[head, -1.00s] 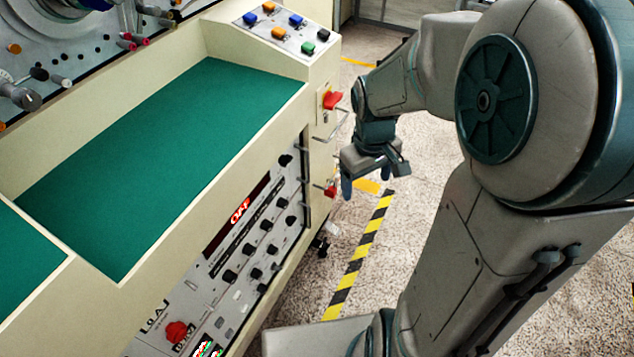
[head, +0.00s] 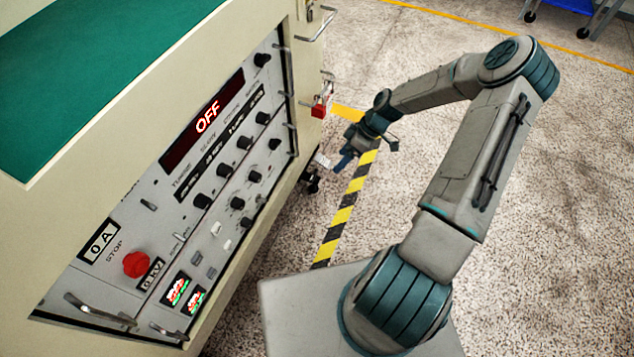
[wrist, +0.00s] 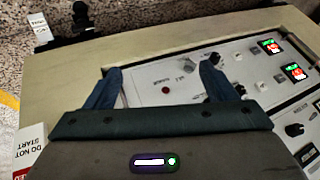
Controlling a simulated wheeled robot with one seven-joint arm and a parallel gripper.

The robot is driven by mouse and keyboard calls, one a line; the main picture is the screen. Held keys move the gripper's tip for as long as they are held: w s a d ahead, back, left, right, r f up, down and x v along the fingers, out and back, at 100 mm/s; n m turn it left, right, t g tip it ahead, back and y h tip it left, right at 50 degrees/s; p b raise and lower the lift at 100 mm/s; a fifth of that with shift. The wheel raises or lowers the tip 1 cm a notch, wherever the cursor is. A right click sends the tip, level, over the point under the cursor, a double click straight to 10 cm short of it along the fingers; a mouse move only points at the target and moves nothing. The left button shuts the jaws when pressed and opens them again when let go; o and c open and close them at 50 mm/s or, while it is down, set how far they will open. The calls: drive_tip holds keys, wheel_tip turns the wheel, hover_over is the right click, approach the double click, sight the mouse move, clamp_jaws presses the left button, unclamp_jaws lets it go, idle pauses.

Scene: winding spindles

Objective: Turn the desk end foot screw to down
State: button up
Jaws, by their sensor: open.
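The cream desk (head: 240,130) has an instrument panel on its long side. At the low far end of the desk is a small black foot (head: 312,183), seen as a black foot with a screw in the wrist view (wrist: 80,18). A white tag (head: 322,160) is beside it and also shows in the wrist view (wrist: 40,28). My gripper (head: 346,160) is low near this end, apart from the foot, with nothing between its fingers. In the wrist view my gripper (wrist: 160,80) has both blue fingers spread over the panel side. I cannot tell the foot screw's setting.
A red padlock (head: 320,108) hangs on the desk end above my gripper; a "DO NOT START" tag (wrist: 30,150) shows in the wrist view. Handles (head: 315,25) stick out from the end. Yellow-black tape (head: 345,210) marks the floor.

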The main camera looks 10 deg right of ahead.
drive_tip(key=w+d+f+t+y+b, duration=0.1)
drive_tip(key=w+f+y+b, duration=0.15)
drive_tip(key=f, duration=0.45)
drive_tip(key=w+f+t+y+b, duration=0.1)
drive_tip(key=f+t+b, duration=0.15)
drive_tip(key=f, duration=0.45)
drive_tip(key=t+b, duration=0.5)
drive_tip(key=b, duration=0.2)
approach(315, 175)
drive_tip(key=shift+m+y, duration=0.4)
drive_tip(key=shift+y, duration=0.05)
drive_tip(key=b+x, duration=0.1)
drive_tip(key=x, duration=0.1)
drive_tip(key=b+x, duration=0.1)
drive_tip(key=x, duration=0.2)
drive_tip(key=f+b+x, duration=0.1)
drive_tip(key=x, duration=0.2)
drive_tip(key=shift+d+b, duration=0.3)
drive_tip(key=shift+b, duration=0.05)
drive_tip(key=shift+w+a+f, duration=0.1)
drive_tip(key=shift+w+a, duration=0.3)
drive_tip(key=shift+a, duration=0.15)
drive_tip(key=c, duration=1)
